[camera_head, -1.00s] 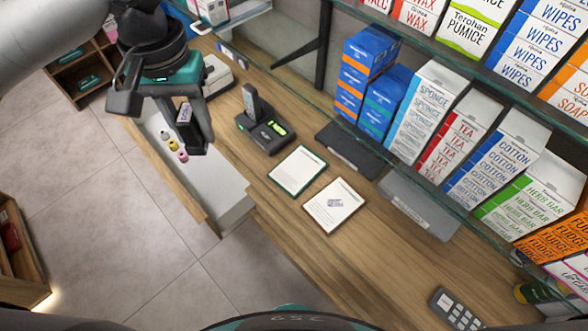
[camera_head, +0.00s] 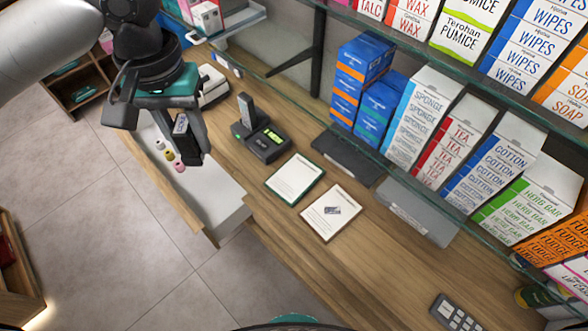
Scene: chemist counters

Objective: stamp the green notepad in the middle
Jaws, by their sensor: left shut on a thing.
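The green-edged notepad (camera_head: 295,180) lies flat on the wooden counter, its white page blank as far as I can see. Beside it to the lower right lies a brown-edged notepad (camera_head: 330,218) with a small dark mark or picture on its page. My left gripper (camera_head: 186,150) is at the left, above the open drawer, shut on a small dark stamp-like block (camera_head: 182,138) with a pale label. It is apart from the notepads, to their left. My right gripper does not show.
The open white drawer (camera_head: 222,208) holds several small coloured bottles (camera_head: 172,159). A glass shelf with boxes overhangs the counter's back. A grey keypad (camera_head: 455,312) lies lower right.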

